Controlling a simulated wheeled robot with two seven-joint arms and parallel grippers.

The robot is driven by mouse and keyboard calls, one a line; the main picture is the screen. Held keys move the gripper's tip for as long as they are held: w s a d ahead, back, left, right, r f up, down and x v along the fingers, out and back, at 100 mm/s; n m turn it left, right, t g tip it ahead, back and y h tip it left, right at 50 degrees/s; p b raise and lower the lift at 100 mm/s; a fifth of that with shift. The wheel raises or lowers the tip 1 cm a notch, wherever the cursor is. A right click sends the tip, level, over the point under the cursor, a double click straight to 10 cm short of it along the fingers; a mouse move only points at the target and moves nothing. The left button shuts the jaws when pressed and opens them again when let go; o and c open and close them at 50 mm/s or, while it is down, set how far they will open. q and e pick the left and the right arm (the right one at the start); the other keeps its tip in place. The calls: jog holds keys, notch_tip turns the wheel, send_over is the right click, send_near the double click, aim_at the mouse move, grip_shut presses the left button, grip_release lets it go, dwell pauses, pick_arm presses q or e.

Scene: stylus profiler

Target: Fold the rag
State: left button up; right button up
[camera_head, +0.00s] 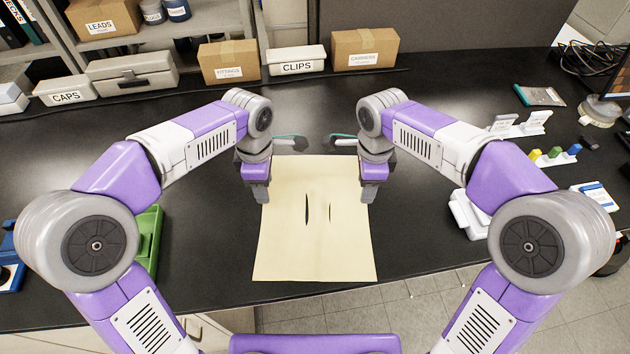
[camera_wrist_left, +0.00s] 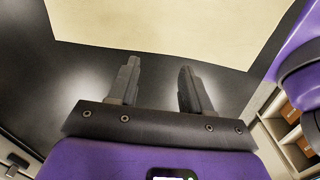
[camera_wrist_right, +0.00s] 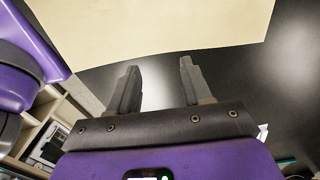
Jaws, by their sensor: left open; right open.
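The pale yellow rag (camera_head: 318,255) lies spread out on the black bench, with its lower edge near the bench's front edge. Two dark, narrow slit-like marks run along its middle. The rag also shows at the top of the left wrist view (camera_wrist_left: 160,30) and of the right wrist view (camera_wrist_right: 150,25). My left gripper (camera_head: 259,196) is at the rag's left edge, fingers apart and empty (camera_wrist_left: 158,75). My right gripper (camera_head: 370,196) is at the rag's right edge, fingers apart and empty (camera_wrist_right: 157,78). Whether either touches the bench I cannot tell.
Behind stand a fittings box (camera_head: 229,62), a clips box (camera_head: 296,62) and another cardboard box (camera_head: 365,49). A green tray (camera_head: 147,240) lies left, partly behind my arm. White holders (camera_head: 520,125) and a coloured rack (camera_head: 555,156) are right. Bench beside the rag is mostly clear.

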aim_at(269, 211)
pick_arm(q)
jog(key=f, duration=0.6)
jog(key=shift+s+f, duration=0.3)
jog(key=shift+f, duration=0.05)
pick_arm(e)
jog(key=f, duration=0.6)
jog(key=shift+s+f, duration=0.3)
jog(key=shift+f, duration=0.05)
pick_arm(q)
jog(key=shift+f, duration=0.45)
pick_arm(e)
jog(key=shift+f, duration=0.5)
pick_arm(q)
jog(key=shift+f, duration=0.2)
pick_arm(e)
jog(key=shift+f, duration=0.15)
pick_arm(q)
grip_shut()
pick_arm(e)
grip_shut()
pick_arm(q)
jog(key=shift+r, duration=0.2)
pick_arm(e)
jog(key=shift+r, duration=0.2)
